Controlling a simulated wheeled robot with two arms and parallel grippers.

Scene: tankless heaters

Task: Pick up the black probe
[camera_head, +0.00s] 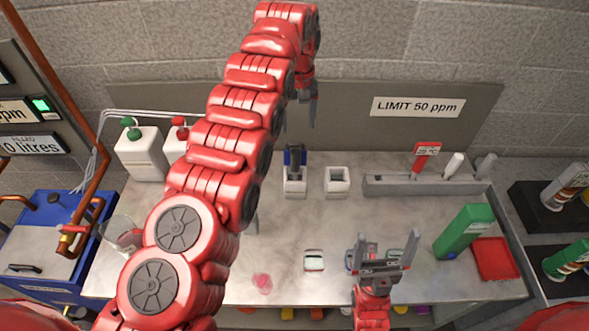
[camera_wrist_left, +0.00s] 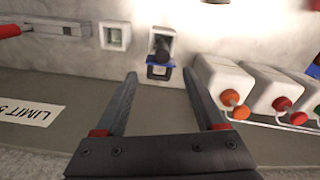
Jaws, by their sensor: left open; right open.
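A black probe-like tool (camera_head: 294,160) with a blue part stands in a small white holder (camera_head: 294,187) at the back of the bench. In the left wrist view the black tool (camera_wrist_left: 161,46) and its holder (camera_wrist_left: 160,34) lie ahead, between and beyond the fingertips. My left gripper (camera_head: 309,108) is raised near the back wall above the tool, partly seen in the head view. It is open and empty in the left wrist view (camera_wrist_left: 160,75). My right gripper (camera_head: 387,246) is open and empty over the front of the bench.
An empty white holder (camera_head: 337,181) stands right of the tool. A grey rack (camera_head: 425,188) holds a red tagged piece and others. White bottles (camera_head: 140,155) stand left. A green container (camera_head: 463,232) and red tray (camera_head: 496,259) are right. My left arm hides part of the bench.

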